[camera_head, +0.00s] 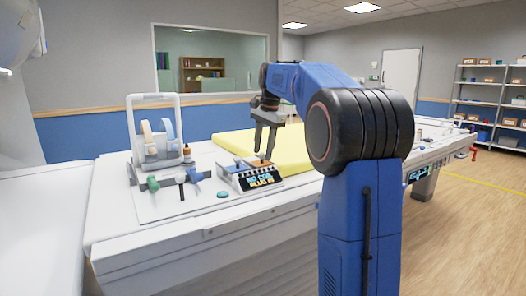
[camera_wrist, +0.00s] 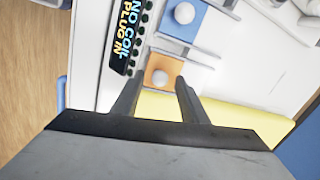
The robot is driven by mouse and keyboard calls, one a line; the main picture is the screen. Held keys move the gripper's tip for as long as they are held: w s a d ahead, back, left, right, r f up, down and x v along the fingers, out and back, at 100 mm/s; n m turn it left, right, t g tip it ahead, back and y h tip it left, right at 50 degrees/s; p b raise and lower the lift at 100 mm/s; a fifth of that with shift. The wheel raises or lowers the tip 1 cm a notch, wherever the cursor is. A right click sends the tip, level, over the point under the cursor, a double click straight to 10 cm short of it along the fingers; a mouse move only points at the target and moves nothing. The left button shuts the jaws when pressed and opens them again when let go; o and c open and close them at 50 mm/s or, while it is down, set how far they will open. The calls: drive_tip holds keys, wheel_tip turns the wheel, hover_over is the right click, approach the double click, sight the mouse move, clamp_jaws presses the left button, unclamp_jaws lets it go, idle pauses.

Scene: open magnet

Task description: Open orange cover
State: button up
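The orange cover (camera_wrist: 163,72) with a round pale knob (camera_wrist: 160,78) is on the coil plug box beside the black "NO COIL PLUG IN" display (camera_wrist: 126,35). In the wrist view it lies just beyond and between my fingertips. My gripper (camera_wrist: 157,88) is open, with its two fingers apart and nothing between them. In the head view my gripper (camera_head: 264,152) points down over the box (camera_head: 240,174), and the orange cover (camera_head: 262,162) shows small by the fingertips. I cannot tell whether the fingers touch the knob. A blue cover (camera_wrist: 184,20) with a similar knob sits next to the orange one.
The box stands on a white patient table (camera_head: 180,222). A yellow mat (camera_head: 290,147) lies behind it. A white frame with discs (camera_head: 155,140), a green knob (camera_head: 152,184) and a blue knob (camera_head: 193,175) stand left of it.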

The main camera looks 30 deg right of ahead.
drive_tip(key=shift+f, duration=0.4)
clamp_jaws()
drive_tip(key=shift+w+a, duration=0.1)
drive_tip(key=shift+w, duration=3.35)
unclamp_jaws()
drive_tip(key=shift+r, duration=0.2)
drive_tip(key=s+r, duration=0.3)
drive_tip(key=r, duration=1.3)
drive_tip(key=shift+s+d+r, duration=0.15)
drive_tip(key=shift+d+r, duration=0.2)
drive_tip(key=shift+r, duration=0.05)
